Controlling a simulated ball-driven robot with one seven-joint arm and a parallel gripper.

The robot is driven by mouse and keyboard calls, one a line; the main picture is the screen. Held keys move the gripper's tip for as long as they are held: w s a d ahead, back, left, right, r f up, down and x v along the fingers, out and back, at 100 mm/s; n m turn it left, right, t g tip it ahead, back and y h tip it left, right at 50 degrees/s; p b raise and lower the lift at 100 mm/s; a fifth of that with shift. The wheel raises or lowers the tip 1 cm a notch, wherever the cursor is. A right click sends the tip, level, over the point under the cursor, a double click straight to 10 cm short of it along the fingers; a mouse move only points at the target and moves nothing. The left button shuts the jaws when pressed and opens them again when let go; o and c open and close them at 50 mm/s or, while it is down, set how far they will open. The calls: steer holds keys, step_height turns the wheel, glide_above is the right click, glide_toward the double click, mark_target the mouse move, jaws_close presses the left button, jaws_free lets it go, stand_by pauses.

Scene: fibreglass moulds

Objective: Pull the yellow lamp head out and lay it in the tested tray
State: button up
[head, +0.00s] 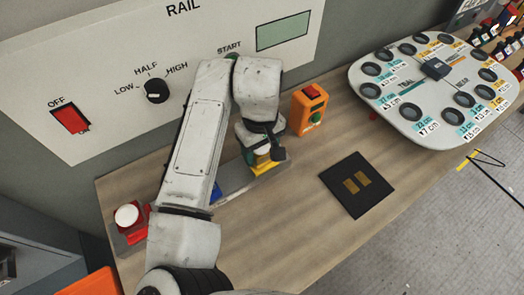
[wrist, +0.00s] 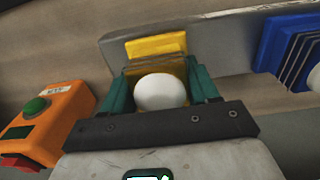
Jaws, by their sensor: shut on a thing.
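The yellow lamp head, with ribbed yellow sides and a white dome (wrist: 160,92), is between the teal fingers of my gripper (wrist: 162,90) in the wrist view. My gripper is shut on it. In the head view, my gripper (head: 262,152) is over the grey rail strip, and a little yellow (head: 264,165) shows beneath it. A yellow block (wrist: 156,46) stands just beyond the lamp head on the grey strip. I cannot tell whether the lamp head is still seated, since my gripper hides its underside. No tray labelled as tested is readable.
A red lamp with a white dome (head: 127,215) is at the strip's left end. A blue ribbed piece (wrist: 292,52) is nearby. An orange button box (head: 310,110) stands beside my gripper. A black pad (head: 344,184) and a white board with round holes (head: 410,87) lie right.

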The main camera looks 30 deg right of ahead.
steer(key=shift+r, duration=0.2)
steer(key=shift+r+p, duration=2.75)
steer(key=shift+r, duration=0.1)
